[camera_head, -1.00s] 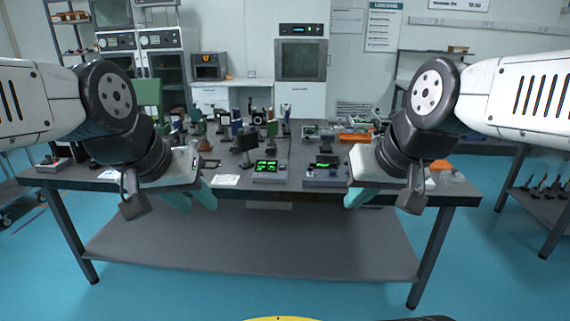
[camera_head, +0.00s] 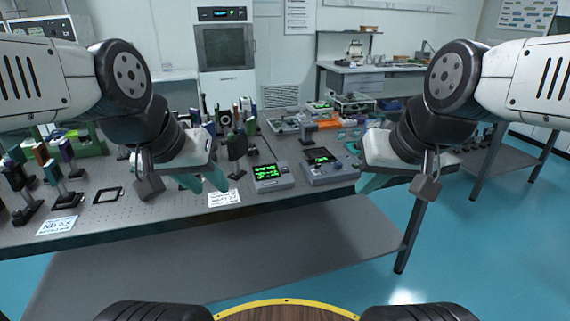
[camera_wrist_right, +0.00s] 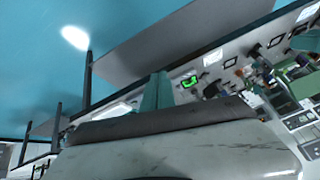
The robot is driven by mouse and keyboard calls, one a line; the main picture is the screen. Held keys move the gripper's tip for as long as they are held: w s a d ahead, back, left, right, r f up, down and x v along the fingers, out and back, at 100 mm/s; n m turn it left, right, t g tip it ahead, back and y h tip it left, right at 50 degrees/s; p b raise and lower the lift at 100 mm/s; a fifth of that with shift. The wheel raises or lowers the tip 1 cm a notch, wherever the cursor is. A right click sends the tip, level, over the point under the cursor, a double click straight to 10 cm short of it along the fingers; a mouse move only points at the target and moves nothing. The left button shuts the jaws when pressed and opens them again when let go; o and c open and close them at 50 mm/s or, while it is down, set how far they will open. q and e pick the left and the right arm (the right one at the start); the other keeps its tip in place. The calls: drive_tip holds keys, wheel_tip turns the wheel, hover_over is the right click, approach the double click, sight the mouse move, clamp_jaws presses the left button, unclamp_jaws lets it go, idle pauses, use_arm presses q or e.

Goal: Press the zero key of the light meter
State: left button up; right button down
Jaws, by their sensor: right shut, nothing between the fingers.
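Two boxed instruments with lit green displays stand near the front edge of the optical table. The left one (camera_head: 272,186) has a wide green readout. The right one (camera_head: 335,177) is darker with a smaller display and controls. I cannot tell which is the light meter, and no key labels are readable. A green display also shows in the right wrist view (camera_wrist_right: 188,82), just right of the fingers. My right gripper (camera_head: 372,186) is shut and empty, right of both instruments; its teal fingers show in the wrist view (camera_wrist_right: 156,92). My left gripper (camera_head: 207,184) looks open and empty, left of them.
The optical table (camera_head: 130,222) holds several optic mounts behind and left of the instruments. A printed card (camera_head: 224,198) lies left of the left instrument. An orange item (camera_head: 322,133) and several boxes sit further back. Blue floor (camera_head: 470,260) is open at the right.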

idle(0.3)
drive_tip(key=w+d+r+n+t, duration=0.1)
drive_tip(key=w+n, duration=0.1)
drive_tip(key=w, duration=0.9)
drive_tip(key=n+t+y, duration=0.4)
drive_tip(key=n, duration=0.9)
hover_over(285, 169)
drive_tip(key=s+d, duration=0.2)
drive_tip(key=s, duration=0.3)
wheel_tip(285, 169, down, 16)
drive_tip(key=shift+w+a+r, duration=0.1)
drive_tip(key=shift+w+r, duration=0.05)
drive_tip(key=shift+w, duration=0.05)
drive_tip(key=shift+w+a+f, duration=0.15)
drive_tip(key=shift+w+f, duration=0.3)
drive_tip(key=shift+f, duration=0.95)
drive_tip(key=shift+w+a+f, duration=0.1)
drive_tip(key=shift+w+f, duration=0.35)
drive_tip(key=shift+f, duration=0.9)
drive_tip(key=shift+w+a+f, duration=0.15)
drive_tip(key=shift+w+f, duration=0.3)
drive_tip(key=shift+f, duration=0.95)
drive_tip(key=shift+f, duration=0.15)
